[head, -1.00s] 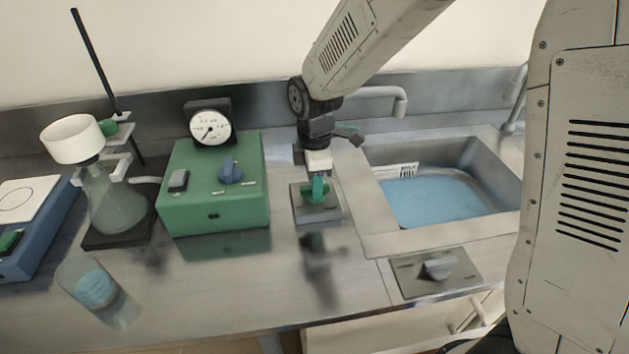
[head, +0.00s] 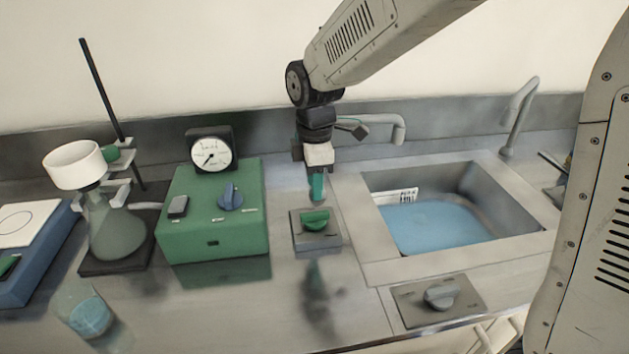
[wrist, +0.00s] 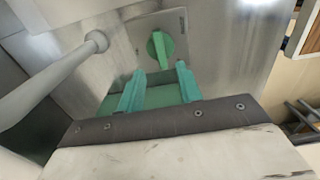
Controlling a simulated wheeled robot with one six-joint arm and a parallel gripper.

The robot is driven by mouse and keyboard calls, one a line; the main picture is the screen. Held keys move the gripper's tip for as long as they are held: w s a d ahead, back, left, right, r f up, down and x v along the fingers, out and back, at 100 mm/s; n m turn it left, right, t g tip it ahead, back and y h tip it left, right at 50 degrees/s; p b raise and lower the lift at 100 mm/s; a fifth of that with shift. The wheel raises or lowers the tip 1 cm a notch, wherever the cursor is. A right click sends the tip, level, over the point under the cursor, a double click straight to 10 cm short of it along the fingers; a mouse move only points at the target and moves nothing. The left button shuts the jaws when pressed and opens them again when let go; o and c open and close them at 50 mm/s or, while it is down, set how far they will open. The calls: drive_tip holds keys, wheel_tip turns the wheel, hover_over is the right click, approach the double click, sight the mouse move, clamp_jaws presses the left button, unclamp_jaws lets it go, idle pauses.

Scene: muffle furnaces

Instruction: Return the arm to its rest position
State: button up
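My gripper (head: 317,187) points down above a green knob (head: 315,220) on a grey plate between the green box and the sink. In the wrist view, the two teal fingers of my gripper (wrist: 158,82) stand apart with nothing between them. The green knob (wrist: 160,49) shows beyond the fingertips there, apart from them. In the head view the fingers overlap each other, so their gap does not show. My arm comes down from the upper right.
A green box (head: 215,235) with a gauge (head: 211,151) stands left of my gripper. A flask with a funnel (head: 73,163) is further left. The sink (head: 460,253) with a curved faucet (head: 385,122) is on the right. A grey knob (head: 440,297) is at the front.

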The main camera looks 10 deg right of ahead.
drive_tip(key=shift+s+d+f+m, duration=0.15)
drive_tip(key=shift+s+m, duration=0.15)
drive_tip(key=shift+m, duration=0.5)
drive_tip(key=s+d+r+m, duration=0.3)
drive_tip(key=s+d+m, duration=0.2)
drive_tip(key=s, duration=0.3)
drive_tip(key=s+d+r+m+t, duration=0.1)
drive_tip(key=s+d+r+m, duration=0.2)
drive_tip(key=s+d+m, duration=0.3)
drive_tip(key=s+d+r+m, duration=0.3)
drive_tip(key=s+d+m, duration=0.2)
drive_tip(key=s, duration=0.6)
drive_tip(key=shift+s+d+r+m, duration=0.2)
drive_tip(key=shift+d+r+m, duration=0.1)
drive_tip(key=shift+d+r, duration=0.15)
